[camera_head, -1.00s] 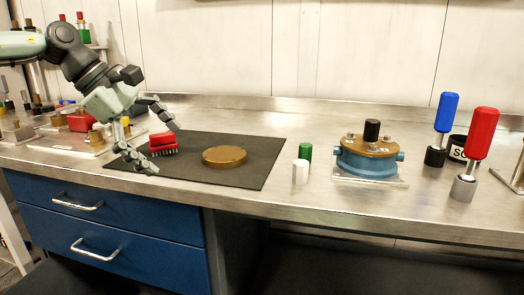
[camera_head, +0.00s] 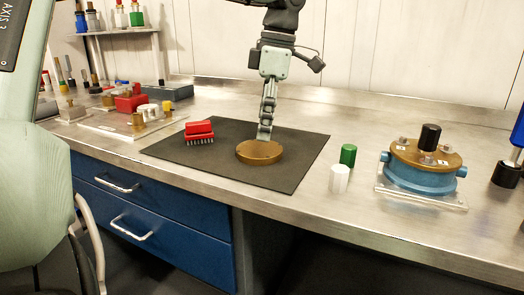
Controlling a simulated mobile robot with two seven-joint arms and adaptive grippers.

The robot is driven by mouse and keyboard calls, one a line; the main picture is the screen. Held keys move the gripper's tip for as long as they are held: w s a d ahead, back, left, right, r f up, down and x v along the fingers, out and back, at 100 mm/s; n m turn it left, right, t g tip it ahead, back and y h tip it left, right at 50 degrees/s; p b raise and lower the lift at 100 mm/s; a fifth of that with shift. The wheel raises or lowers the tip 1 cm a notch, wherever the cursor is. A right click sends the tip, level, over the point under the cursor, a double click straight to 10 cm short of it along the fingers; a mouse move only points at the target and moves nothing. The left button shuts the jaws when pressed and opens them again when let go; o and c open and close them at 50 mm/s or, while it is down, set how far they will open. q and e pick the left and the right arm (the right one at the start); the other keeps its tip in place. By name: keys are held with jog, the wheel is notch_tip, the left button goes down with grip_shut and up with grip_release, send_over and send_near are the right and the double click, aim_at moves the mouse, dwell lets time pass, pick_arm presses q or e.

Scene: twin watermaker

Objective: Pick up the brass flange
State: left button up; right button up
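The brass flange (camera_head: 260,153) is a round, flat brass-brown disc lying on the black mat (camera_head: 290,180). My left gripper (camera_head: 265,136) points down from above, with its fingertips at the flange's far edge. Its fingers line up one behind the other from this angle, so their gap is hidden. I cannot tell whether they touch the flange, which looks flat on the mat. My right gripper is not in view.
A red brush (camera_head: 199,131) lies left of the flange. A white cylinder (camera_head: 338,178) and a green cylinder (camera_head: 348,155) stand right of the mat. A blue housing with a brass top (camera_head: 420,170) stands further right. The fixture plate (camera_head: 115,128) is at left.

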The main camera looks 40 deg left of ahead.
aim_at(260, 148)
pick_arm(q)
jog(key=f, duration=0.3)
jog(key=shift+s+a+f, duration=0.1)
jog(key=shift+a+f, duration=0.2)
jog(key=shift+f, duration=0.1)
jog(key=shift+c, duration=0.6)
jog(key=shift+r, duration=0.15)
jog(key=c, duration=1.7)
